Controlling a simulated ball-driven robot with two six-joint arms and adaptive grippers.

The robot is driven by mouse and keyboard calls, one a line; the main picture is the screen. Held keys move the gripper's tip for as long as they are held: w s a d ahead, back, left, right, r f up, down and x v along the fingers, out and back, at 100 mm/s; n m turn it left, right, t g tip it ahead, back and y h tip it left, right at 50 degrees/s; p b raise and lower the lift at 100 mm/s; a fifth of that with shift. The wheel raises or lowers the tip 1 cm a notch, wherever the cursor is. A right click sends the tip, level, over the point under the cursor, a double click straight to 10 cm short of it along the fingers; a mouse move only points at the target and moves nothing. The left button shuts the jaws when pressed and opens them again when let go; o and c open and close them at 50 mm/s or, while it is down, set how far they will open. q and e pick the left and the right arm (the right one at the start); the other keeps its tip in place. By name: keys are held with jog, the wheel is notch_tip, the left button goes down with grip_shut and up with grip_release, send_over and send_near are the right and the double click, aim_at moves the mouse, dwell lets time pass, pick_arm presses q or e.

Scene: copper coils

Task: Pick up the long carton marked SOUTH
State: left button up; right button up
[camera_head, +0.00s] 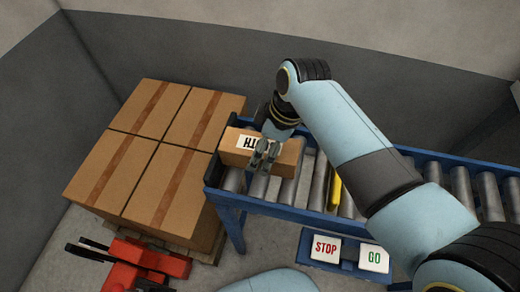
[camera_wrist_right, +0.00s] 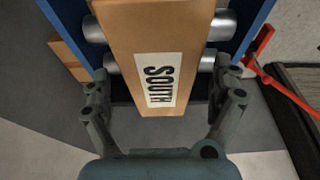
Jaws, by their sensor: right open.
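The long brown carton (camera_head: 288,158) lies on the rollers at the left end of the conveyor in the head view. Its white label is partly hidden by my gripper there. In the right wrist view the carton (camera_wrist_right: 158,35) shows its label (camera_wrist_right: 160,80), which reads SOUTH. My right gripper (camera_head: 264,155) is open over the label end of the carton. In the right wrist view the fingers of my right gripper (camera_wrist_right: 161,75) stand on either side of the carton's end, with small gaps visible. My left gripper is not in view.
The blue-framed roller conveyor (camera_head: 225,203) runs to the right, with a yellow piece (camera_head: 335,193) among its rollers. Large stacked cartons (camera_head: 140,165) stand close at left. A red pallet jack (camera_head: 145,262) is below them. A STOP and GO panel (camera_head: 348,251) sits at the front.

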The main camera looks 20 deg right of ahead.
jog(key=x, duration=0.3)
jog(key=shift+w+f, duration=0.1)
jog(key=shift+w, duration=0.05)
jog(key=shift+a, duration=0.1)
jog(key=c, duration=1.5)
